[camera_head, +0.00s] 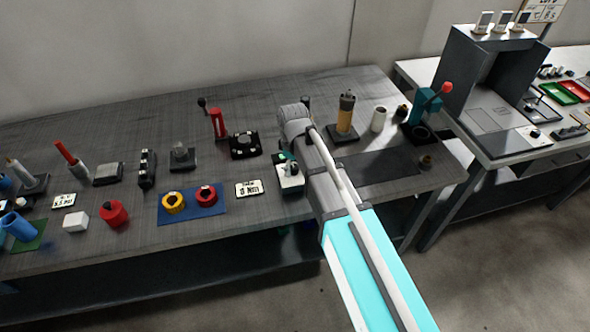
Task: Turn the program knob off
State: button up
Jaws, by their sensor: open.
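A small white-topped unit on a dark base (291,178) stands near the front edge of the table, just left of my arm. A small dark and green part shows at its top; I cannot tell for sure whether this is the program knob or part of my gripper. My arm reaches in from the lower right, and its grey wrist is above the table behind this unit. My gripper (286,158) is open and only partly visible below the wrist, close over the unit. Whether it touches anything cannot be told. The knob's setting is not readable.
A label plate (249,188) and a blue mat (217,214) with yellow and red ring-shaped pieces lie left of the unit. A black block (244,146) and a red lever (217,124) stand behind. A yellow-brown cylinder (346,113) stands right of my wrist.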

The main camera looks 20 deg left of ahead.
dwell(0.3)
grip_shut()
dwell(0.3)
jog(key=shift+m, duration=0.3)
jog(key=shift+w+m, duration=0.1)
jog(key=shift+m, duration=0.7)
jog(key=shift+c, duration=0.3)
grip_release()
jog(key=shift+o, duration=0.3)
